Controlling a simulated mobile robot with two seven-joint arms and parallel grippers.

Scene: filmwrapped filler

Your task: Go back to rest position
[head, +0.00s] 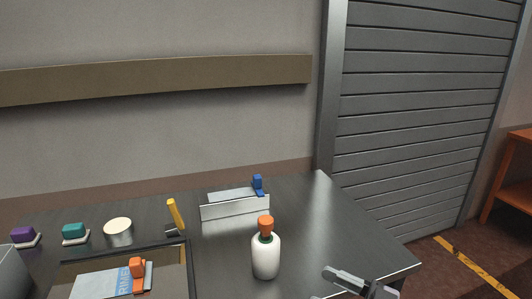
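Part of my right gripper (342,285) shows at the bottom edge, right of centre, over the dark table (320,225). It is cut off by the frame, and whether its fingers are apart is not clear. Nothing is seen held in the visible part. It is to the right of and apart from a white bottle (266,258) with an orange top (265,226), which stands upright on the table. My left gripper is not in view.
A white-fronted holder (235,208) with a blue clip (257,185) stands behind the bottle. Left are a yellow-handled tool (175,213), a pale round tin (118,232), teal (74,231) and purple (22,234) items, and a dark-rimmed tray (189,270) holding an orange-clipped packet (112,284).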

